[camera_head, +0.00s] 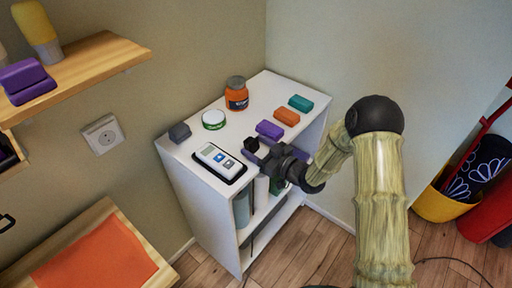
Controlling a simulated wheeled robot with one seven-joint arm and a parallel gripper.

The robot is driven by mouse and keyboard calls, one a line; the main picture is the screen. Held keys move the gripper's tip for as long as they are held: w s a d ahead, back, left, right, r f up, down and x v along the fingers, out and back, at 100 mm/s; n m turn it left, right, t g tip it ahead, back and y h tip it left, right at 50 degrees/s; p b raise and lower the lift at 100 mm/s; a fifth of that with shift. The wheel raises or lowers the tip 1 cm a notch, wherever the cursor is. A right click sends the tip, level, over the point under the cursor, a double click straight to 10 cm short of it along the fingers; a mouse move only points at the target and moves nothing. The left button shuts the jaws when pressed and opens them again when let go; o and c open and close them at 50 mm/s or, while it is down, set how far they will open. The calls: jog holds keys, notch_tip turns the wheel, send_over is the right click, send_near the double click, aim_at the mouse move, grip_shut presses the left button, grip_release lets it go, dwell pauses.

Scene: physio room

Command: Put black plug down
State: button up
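A small black plug (251,144) is at the tip of my gripper (258,150), above the top of the white shelf unit (204,113). My gripper reaches in from the right and appears shut on the plug. The fingers are dark and small, so their exact grip is hard to see. The plug looks a little above the shelf top, near its front edge; the exact gap cannot be told.
On the shelf top are a white device (216,158) in a dark tray, a dark grey block (180,132), a green-rimmed white tin (213,120), an orange jar (236,95), and purple (269,129), orange (286,117) and teal (300,103) blocks.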

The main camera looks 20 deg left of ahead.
jog(key=shift+r, duration=0.1)
jog(key=shift+r+p, duration=0.5)
jog(key=shift+p, duration=0.1)
jog(key=b+v, duration=0.1)
jog(key=v, duration=1.1)
jog(key=shift+w, duration=0.15)
